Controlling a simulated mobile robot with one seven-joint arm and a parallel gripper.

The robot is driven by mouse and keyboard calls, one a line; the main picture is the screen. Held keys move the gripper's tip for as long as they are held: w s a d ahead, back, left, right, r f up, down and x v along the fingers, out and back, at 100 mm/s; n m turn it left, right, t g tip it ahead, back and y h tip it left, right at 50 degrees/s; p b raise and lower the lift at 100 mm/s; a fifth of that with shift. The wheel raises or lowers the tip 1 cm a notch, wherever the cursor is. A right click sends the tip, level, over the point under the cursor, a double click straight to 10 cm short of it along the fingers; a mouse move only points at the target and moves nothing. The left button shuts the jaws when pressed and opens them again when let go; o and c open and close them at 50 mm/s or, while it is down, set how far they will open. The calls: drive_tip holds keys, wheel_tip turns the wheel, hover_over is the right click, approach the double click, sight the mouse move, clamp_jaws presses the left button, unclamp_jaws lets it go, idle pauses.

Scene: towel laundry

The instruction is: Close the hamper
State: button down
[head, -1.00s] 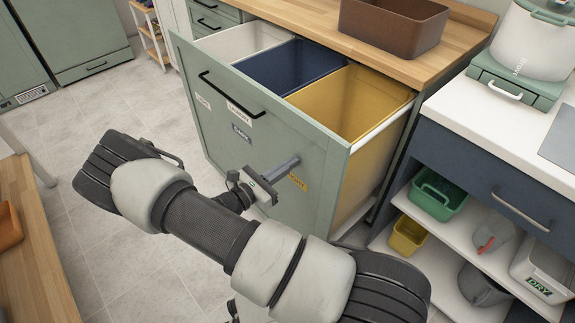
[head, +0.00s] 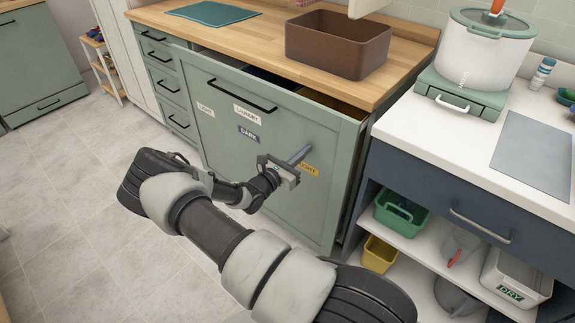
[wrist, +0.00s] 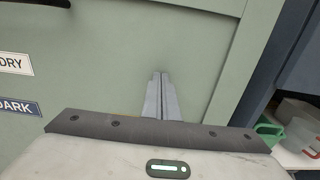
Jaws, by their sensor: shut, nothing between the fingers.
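The hamper (head: 222,139) is a green pull-out drawer front with a black handle and labels, under the wooden counter. It stands a little open, with a narrow gap at its top showing dark and yellow bins inside. My gripper (head: 307,149) is shut and empty, its fingertips at the hamper front near the yellow label, right of the DARK label. In the wrist view the shut fingers (wrist: 160,76) point at the green front (wrist: 110,70) and appear to touch it. The LAUNDRY and DARK labels show at the left there.
A brown box (head: 338,45) stands on the wooden counter above. To the right is a navy unit (head: 420,180) with a white top, a white pot (head: 486,55) and open shelves of containers. The tiled floor at the left is clear.

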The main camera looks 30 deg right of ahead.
drive_tip(key=x, duration=0.9)
drive_tip(key=shift+r+b, duration=0.15)
drive_tip(key=shift+b, duration=0.3)
drive_tip(key=shift+w+d+r, duration=0.15)
drive_tip(key=shift+d, duration=0.05)
drive_tip(key=shift+a, duration=0.1)
drive_tip(key=p+v, duration=0.2)
drive_tip(key=v, duration=1.2)
drive_tip(key=shift+s+a+f, duration=0.2)
drive_tip(key=shift+f, duration=0.05)
